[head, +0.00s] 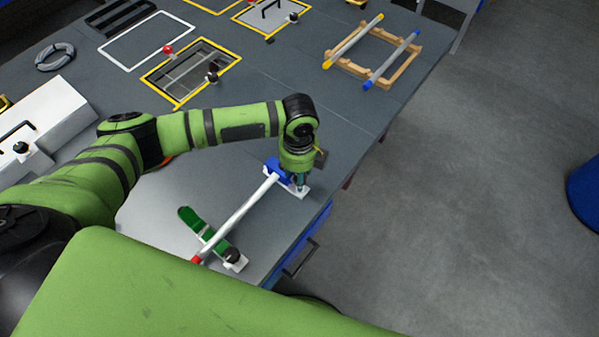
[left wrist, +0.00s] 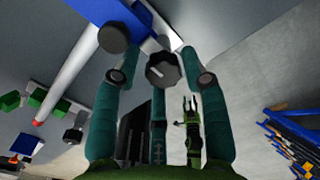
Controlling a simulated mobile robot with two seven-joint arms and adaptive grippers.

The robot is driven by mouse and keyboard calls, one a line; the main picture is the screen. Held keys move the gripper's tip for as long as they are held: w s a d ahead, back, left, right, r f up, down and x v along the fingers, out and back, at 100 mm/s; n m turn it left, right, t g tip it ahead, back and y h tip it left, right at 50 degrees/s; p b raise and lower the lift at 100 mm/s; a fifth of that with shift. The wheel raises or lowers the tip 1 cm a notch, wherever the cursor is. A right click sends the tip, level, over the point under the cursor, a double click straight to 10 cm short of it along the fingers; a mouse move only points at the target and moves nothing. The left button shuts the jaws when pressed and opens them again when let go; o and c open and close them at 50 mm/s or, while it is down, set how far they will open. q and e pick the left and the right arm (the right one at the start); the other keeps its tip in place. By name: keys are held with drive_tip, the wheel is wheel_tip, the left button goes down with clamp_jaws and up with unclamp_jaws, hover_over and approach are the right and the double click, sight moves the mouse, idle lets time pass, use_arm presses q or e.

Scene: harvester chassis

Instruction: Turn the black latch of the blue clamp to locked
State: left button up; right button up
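The blue clamp (head: 275,168) sits near the table's right edge on a white plate (head: 298,192). It holds one end of a white rod (head: 240,213). In the left wrist view, the blue clamp (left wrist: 98,10) is at upper left, with a round black piece by it. A black latch knob (left wrist: 163,70) with a short white mark stands between my teal fingers. My left gripper (left wrist: 162,78) is open around this knob, with gaps visible at both sides. In the head view my left gripper (head: 300,182) points down over the plate and hides the latch. My right gripper is not clearly visible.
A green clamp (head: 200,228) with a black knob (head: 232,256) stands at the rod's red end. A wooden rack (head: 378,55) with yellow and blue rods lies farther back. A drawer handle (head: 300,258) juts from the table's side.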

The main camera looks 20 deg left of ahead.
use_arm(q)
drive_tip(key=shift+r, duration=0.1)
wheel_tip(320, 180, up, 12)
idle(0.5)
idle(0.5)
